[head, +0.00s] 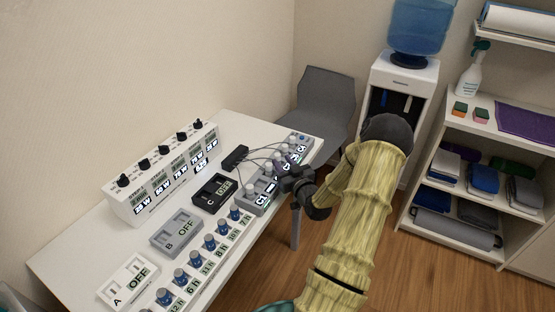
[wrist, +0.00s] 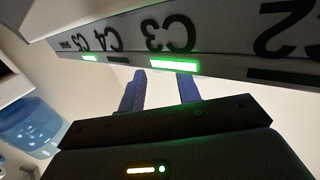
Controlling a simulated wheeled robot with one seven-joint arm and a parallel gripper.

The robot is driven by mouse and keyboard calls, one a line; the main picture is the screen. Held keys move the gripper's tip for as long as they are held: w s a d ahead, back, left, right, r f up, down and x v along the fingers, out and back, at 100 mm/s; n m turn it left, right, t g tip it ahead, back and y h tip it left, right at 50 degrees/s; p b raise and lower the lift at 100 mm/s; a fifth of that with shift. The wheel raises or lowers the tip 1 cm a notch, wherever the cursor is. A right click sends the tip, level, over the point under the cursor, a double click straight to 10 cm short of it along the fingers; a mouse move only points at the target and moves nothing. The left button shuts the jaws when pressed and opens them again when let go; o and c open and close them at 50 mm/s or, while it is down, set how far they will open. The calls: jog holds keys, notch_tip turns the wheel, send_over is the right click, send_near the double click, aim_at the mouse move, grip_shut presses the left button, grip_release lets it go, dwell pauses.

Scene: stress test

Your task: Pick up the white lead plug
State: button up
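A grey strip (head: 254,206) with lit labels lies along the table's right edge. Several small pale plugs with thin leads stand on it; one whitish plug (head: 250,189) is near its front end. I cannot tell which is the white lead plug. My gripper (head: 281,183) is beside the strip's right side. In the wrist view my gripper (wrist: 162,80) has its two blue fingers apart with nothing between them. The fingertips reach to just below the strip's face (wrist: 215,62), near upside-down label C3. No plug shows in the wrist view.
A black box (head: 235,157) joins the leads. Device C (head: 207,204), device B (head: 167,241) and device A (head: 118,293) stand left of the strip, with several blue-knobbed timers (head: 196,257) nearer. A grey chair (head: 322,92) stands behind the table.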

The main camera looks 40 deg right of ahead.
jog(key=shift+w+d, duration=0.2)
jog(key=shift+w, duration=0.9)
grip_shut()
